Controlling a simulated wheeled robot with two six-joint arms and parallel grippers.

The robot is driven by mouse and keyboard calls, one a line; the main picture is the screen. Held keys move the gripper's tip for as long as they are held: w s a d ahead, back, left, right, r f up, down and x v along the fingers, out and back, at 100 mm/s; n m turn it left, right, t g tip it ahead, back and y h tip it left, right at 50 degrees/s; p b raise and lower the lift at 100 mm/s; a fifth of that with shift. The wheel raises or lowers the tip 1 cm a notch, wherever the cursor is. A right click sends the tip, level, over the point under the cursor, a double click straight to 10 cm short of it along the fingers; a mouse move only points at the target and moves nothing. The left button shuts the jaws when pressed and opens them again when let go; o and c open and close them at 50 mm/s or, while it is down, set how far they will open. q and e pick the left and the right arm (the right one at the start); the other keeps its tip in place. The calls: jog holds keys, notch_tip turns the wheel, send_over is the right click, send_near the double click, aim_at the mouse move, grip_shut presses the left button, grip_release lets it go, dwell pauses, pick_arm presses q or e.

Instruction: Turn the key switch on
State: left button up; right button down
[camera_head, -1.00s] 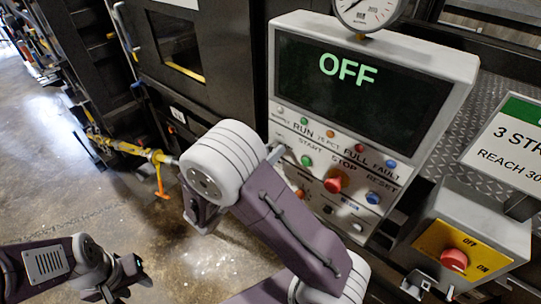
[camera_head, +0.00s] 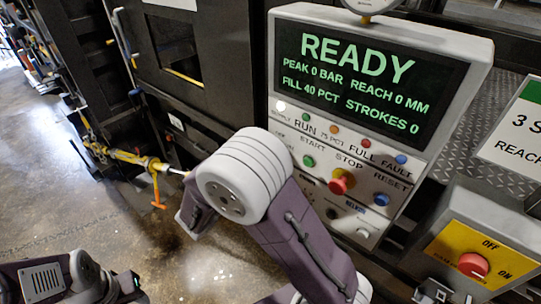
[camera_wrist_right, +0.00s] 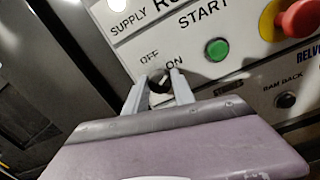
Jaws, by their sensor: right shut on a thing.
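The key switch (camera_wrist_right: 159,84) is a dark knob on the light grey control panel (camera_head: 291,176), below the OFF and ON labels in the right wrist view. My right gripper (camera_wrist_right: 158,90) is shut on it, one finger on each side. In the head view, my right arm's thick wrist hides the key switch and these fingers. The panel screen (camera_head: 370,80) shows READY in green, and the white supply lamp (camera_head: 281,106) is lit. My left gripper (camera_head: 128,288) is low at the left, away from the panel and partly cut off; its finger gap is unclear.
The green start button (camera_head: 309,161) and red stop button (camera_head: 341,181) sit right of the key switch; the start button also shows in the right wrist view (camera_wrist_right: 217,49). A yellow-plated box with a red knob (camera_head: 473,265) is lower right. Floor is open at left.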

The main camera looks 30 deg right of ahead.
jog(key=shift+r, duration=0.2)
dwell(0.3)
jog(key=c, duration=1.2)
grip_release()
jog(key=shift+c, duration=0.2)
jog(key=shift+o, duration=0.9)
jog(key=shift+w+d+f, duration=0.1)
jog(key=shift+d+f, duration=0.05)
jog(key=b+v, duration=0.2)
jog(key=v, duration=0.7)
jog(key=shift+b, duration=0.3)
